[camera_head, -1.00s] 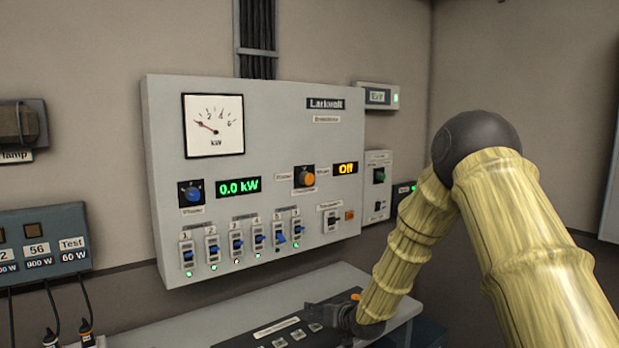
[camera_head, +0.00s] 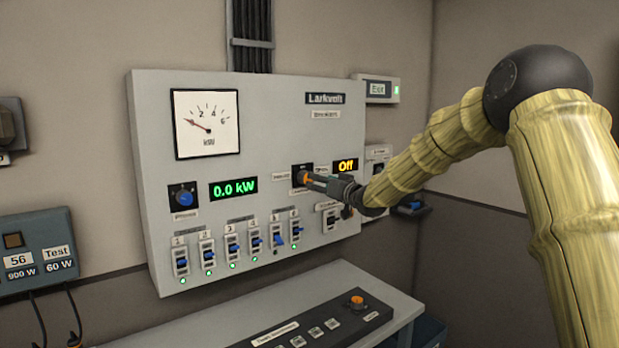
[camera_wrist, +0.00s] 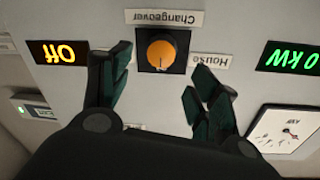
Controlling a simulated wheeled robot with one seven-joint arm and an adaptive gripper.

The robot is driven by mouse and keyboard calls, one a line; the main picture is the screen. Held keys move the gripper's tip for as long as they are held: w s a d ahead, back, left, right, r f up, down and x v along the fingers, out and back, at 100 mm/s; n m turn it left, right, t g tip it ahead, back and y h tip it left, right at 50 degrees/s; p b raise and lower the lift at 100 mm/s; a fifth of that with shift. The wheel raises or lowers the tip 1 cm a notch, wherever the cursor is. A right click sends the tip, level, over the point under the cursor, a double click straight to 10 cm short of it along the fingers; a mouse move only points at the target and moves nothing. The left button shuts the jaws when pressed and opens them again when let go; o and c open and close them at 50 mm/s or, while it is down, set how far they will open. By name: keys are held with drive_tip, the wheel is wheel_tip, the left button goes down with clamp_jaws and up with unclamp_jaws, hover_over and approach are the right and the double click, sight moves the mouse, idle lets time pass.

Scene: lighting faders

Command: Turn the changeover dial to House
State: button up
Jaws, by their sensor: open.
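The orange changeover dial (camera_wrist: 161,52) sits on a black square plate on the grey panel (camera_head: 275,115). In the wrist view, which is upside down, its "Changeover" label (camera_wrist: 164,18) is above it and the "House" label (camera_wrist: 209,63) is beside it on the right. An amber display reading "Off" (camera_wrist: 57,52) is on the left. My gripper (camera_wrist: 160,88) is open, its dark fingers spread either side of the dial and short of gripping it. In the head view my gripper (camera_head: 318,183) is close in front of the dial and partly covers it.
A kW meter (camera_head: 206,124), a blue dial (camera_head: 184,198) and a row of blue switches share the panel. A desk console (camera_head: 320,325) with an orange knob stands below. The space in front of the panel's left part is clear.

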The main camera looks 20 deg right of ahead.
sight(306, 178)
drive_tip(key=p+x, duration=0.2)
drive_tip(key=x, duration=0.5)
drive_tip(key=shift+w+a, duration=0.1)
drive_tip(key=shift+w, duration=0.05)
drive_tip(key=c, duration=1)
